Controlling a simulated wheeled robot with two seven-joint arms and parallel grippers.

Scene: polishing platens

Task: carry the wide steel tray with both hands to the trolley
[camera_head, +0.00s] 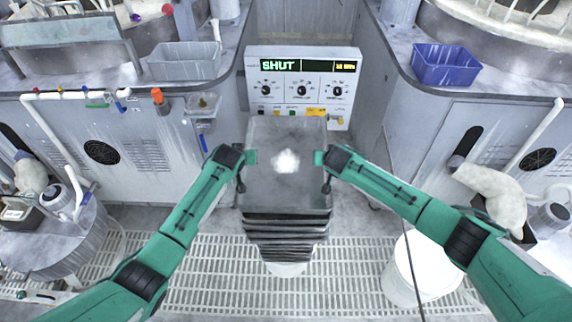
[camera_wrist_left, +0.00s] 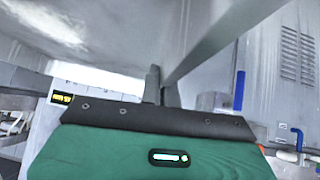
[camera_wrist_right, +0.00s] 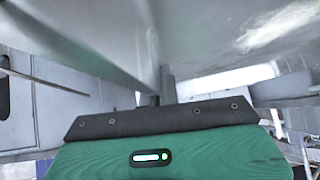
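The wide steel tray (camera_head: 285,190) is a flat grey plate in the middle of the head view, with a bright white glare spot on it. My left gripper (camera_head: 250,157) is at its left edge and my right gripper (camera_head: 319,158) at its right edge, at about the same height in the picture. In the left wrist view the narrow fingers (camera_wrist_left: 162,88) close together on the tray's rim. In the right wrist view the fingers (camera_wrist_right: 160,88) do likewise. The tray looks roughly level. I cannot make out a trolley in any view.
A control panel (camera_head: 303,88) reading SHUT stands straight ahead. Counters flank it, with a grey bin (camera_head: 185,61) left and a blue bin (camera_head: 445,64) right. A white bucket (camera_head: 424,268) stands on the grated floor (camera_head: 210,275) at the right. A round stand (camera_head: 60,262) is at left.

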